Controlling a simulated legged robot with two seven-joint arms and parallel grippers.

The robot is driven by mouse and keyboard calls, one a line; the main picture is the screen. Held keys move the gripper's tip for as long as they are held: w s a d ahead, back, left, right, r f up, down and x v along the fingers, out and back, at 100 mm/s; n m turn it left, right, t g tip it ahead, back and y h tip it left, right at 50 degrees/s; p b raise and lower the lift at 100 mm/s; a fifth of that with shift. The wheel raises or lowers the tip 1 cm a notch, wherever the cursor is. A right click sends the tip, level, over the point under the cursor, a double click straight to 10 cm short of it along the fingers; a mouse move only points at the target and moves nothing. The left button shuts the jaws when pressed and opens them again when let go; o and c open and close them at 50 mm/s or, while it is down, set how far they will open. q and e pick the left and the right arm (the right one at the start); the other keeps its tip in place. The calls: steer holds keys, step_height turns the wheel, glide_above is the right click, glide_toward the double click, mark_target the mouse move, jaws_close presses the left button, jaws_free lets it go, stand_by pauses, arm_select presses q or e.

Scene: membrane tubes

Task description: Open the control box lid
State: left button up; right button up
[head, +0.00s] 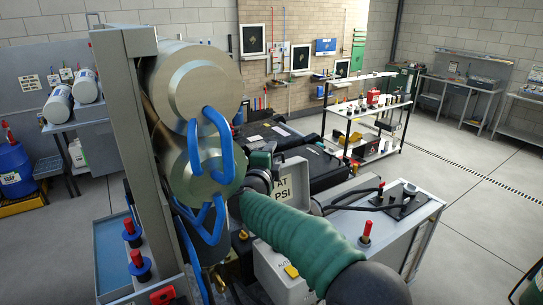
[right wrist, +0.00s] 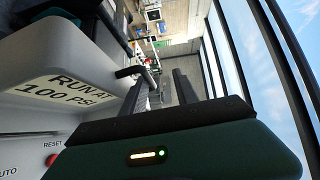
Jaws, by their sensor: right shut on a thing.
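The control box (head: 275,272) is a pale grey case at the lower middle of the head view. Its lid (head: 284,188) carries a "RUN AT 100 PSI" label, partly hidden by my arm; the whole label (right wrist: 68,90) shows in the right wrist view. A thin dark seam runs below the lid there, above the RESET marking. My right gripper (head: 262,160) is at the lid's upper edge, its green sleeve crossing in front of the box. In the wrist view its fingers (right wrist: 158,92) are around the black lid handle (right wrist: 130,72). My left gripper is out of view.
Right of the box is a bench (head: 385,225) with a black hose. Open floor (head: 465,215) lies further right.

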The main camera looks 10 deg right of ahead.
steer(key=shift+a, duration=0.1)
steer(key=shift+s+a+b, duration=0.15)
steer(key=shift+s+b, duration=0.2)
steer(key=shift+b, duration=0.05)
steer(key=b+v, duration=0.6)
steer(key=v, duration=0.9)
steer(key=shift+s+a+b, duration=0.2)
steer(key=shift+s+b, duration=0.1)
steer(key=shift+s, duration=0.05)
steer(key=shift+d, duration=0.1)
